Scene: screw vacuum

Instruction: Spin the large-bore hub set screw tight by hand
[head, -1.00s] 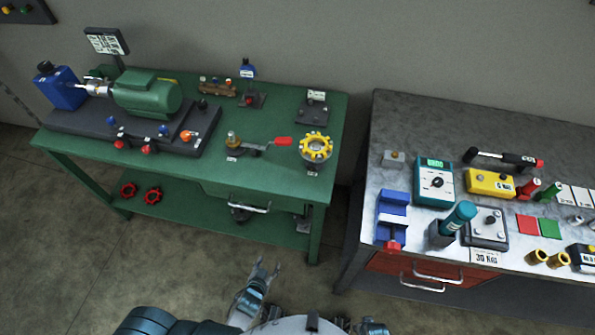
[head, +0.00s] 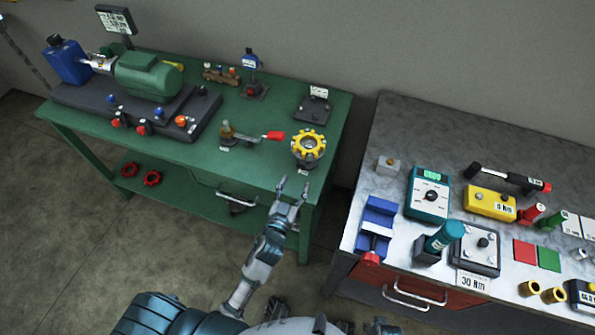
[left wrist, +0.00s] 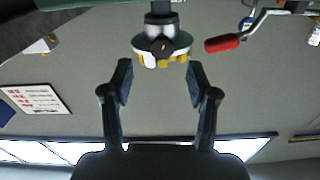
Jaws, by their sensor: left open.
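A hub with a yellow toothed ring (head: 308,146) stands at the front right corner of the green bench in the head view. In the left wrist view, which looks upside down, the grey hub (left wrist: 161,30) shows at top centre. A small dark round screw head or knob (left wrist: 162,47) faces the camera from its side.
A red-handled lever (head: 272,136) lies just left of the hub on the green bench (head: 200,165). A green motor (head: 148,77) stands farther left. A grey bench (head: 400,125) with tools and blocks stands to the right, across a narrow gap.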

